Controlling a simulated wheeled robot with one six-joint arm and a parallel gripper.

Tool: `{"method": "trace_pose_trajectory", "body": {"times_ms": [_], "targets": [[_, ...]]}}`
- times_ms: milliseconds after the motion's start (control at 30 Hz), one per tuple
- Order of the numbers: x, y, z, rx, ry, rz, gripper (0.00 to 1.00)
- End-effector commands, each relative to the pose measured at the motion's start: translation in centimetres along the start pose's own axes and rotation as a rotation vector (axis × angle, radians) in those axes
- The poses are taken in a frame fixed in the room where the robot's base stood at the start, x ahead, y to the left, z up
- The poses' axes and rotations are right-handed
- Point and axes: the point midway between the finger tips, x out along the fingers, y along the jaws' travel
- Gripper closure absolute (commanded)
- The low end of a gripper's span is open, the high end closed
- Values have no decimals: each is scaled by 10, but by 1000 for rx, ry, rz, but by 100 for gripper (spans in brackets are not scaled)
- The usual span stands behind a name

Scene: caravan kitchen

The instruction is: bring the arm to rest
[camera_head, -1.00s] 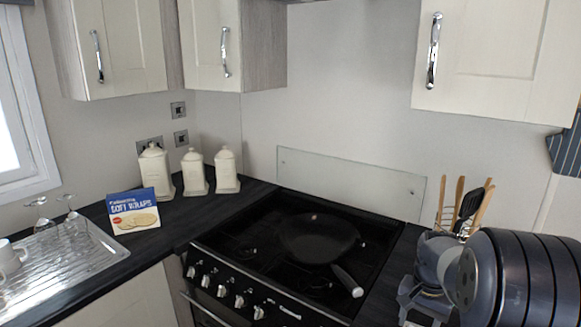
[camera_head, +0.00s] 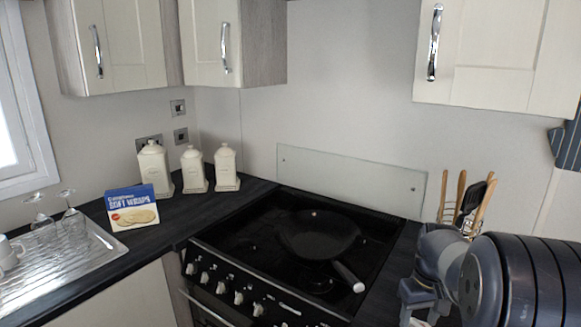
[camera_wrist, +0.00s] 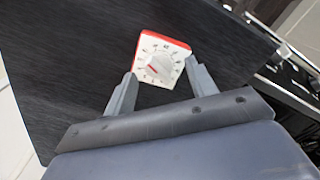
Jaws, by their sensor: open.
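My arm (camera_head: 440,265) is folded at the lower right in the head view, in front of the utensil holder; its jaws are not clear there. In the wrist view my gripper (camera_wrist: 158,90) is open, with its two fingers apart. A white and red kitchen timer (camera_wrist: 160,61) lies on the dark worktop (camera_wrist: 75,70) beyond the fingertips. It looks apart from the fingers, though the distance is hard to judge. The timer does not show in the head view.
A black frying pan (camera_head: 318,234) sits on the hob (camera_head: 240,245). Utensils (camera_head: 468,200) stand behind my arm. Cream canisters (camera_head: 193,169), a soft wraps box (camera_head: 132,208) and upturned glasses (camera_head: 72,220) stand at left by the metal drainer (camera_head: 60,262). Cupboards (camera_head: 497,50) hang above.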

Motion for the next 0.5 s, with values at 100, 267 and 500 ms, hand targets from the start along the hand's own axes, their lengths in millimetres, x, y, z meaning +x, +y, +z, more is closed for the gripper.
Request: {"method": "trace_pose_trajectory", "body": {"times_ms": [100,267,500], "targets": [[2,0,0,-92,0,0,46],[2,-1,0,-220,1,1,46],[2,-2,0,-411,1,1,46]]}}
